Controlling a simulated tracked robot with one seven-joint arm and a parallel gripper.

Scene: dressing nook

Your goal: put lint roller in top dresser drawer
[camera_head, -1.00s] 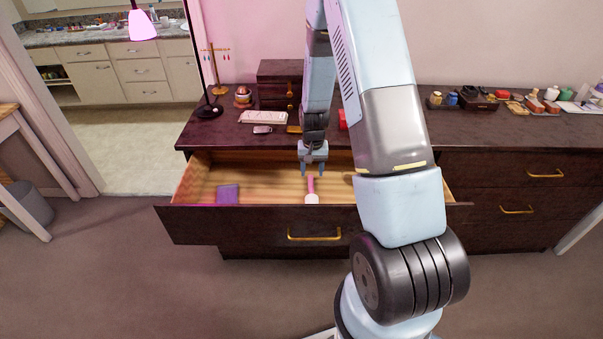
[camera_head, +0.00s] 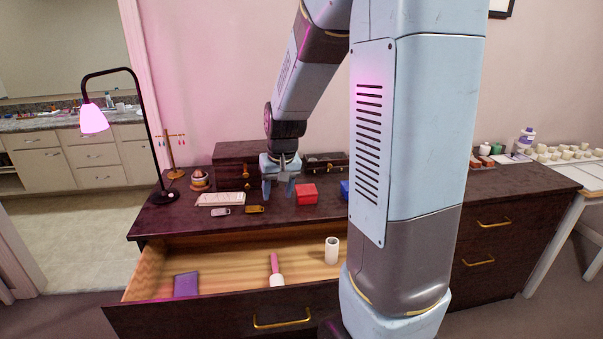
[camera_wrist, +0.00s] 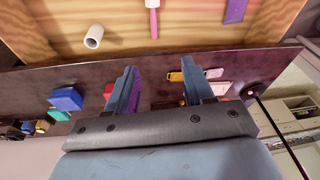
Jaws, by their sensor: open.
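The lint roller (camera_head: 275,270), with a pink handle and white head, lies in the open top dresser drawer (camera_head: 215,313). It also shows at the top of the wrist view (camera_wrist: 153,18), its head cut off by the edge. My gripper (camera_head: 279,193) is open and empty above the dresser top, behind the drawer and clear of the roller. In the wrist view its two fingers (camera_wrist: 163,88) are spread with nothing between them.
A purple item (camera_head: 186,284) and an upright white roll (camera_head: 332,250) are also in the drawer. A red box (camera_head: 307,194), a blue box (camera_head: 345,190), a white tray (camera_head: 220,199), a wooden box (camera_head: 236,170) and a lamp (camera_head: 94,119) stand on the dresser top.

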